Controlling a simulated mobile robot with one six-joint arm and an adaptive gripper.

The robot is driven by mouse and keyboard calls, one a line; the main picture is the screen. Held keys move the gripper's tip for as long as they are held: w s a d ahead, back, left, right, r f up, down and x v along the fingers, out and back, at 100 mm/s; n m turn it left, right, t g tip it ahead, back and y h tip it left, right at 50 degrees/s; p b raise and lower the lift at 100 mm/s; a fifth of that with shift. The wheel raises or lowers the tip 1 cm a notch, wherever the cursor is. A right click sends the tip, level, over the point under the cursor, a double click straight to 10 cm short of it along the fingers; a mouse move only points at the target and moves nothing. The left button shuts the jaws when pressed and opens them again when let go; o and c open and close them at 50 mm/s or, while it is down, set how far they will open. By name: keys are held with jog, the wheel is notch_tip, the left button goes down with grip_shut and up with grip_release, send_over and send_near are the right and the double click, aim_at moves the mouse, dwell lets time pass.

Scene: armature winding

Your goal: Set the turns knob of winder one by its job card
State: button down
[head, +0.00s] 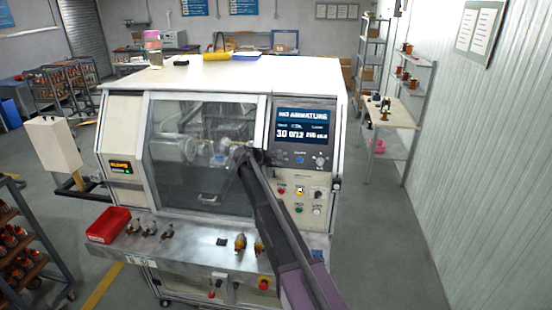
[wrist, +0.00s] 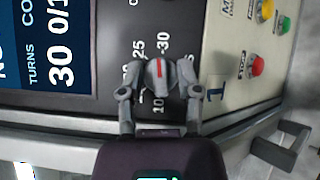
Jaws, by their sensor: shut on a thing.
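The turns knob (wrist: 158,76) is a grey dial with a red mark, on the control panel of the winder (head: 225,78). My gripper (wrist: 158,92) is shut on it, one finger on each side. The red mark lies toward the scale side with 25 and 30; the exact setting is hard to read. The numbers 10, 25 and 30 show around the knob, and the fingers cover part of the scale. The display (wrist: 48,50) reads TURNS 30. In the head view my gripper (head: 243,154) hides the knob. I cannot make out a job card for this winder.
Stop and start buttons, red (wrist: 258,66), yellow (wrist: 266,10) and green (wrist: 283,25), sit near the knob. A handle (wrist: 280,147) juts out at the lower right. A front ledge (head: 190,243) holds a red tray (head: 108,225) and several armatures. Open floor lies to the right.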

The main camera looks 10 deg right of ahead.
jog(key=shift+w+a+r, duration=0.15)
jog(key=shift+w, duration=0.15)
jog(key=c, duration=0.7)
grip_release()
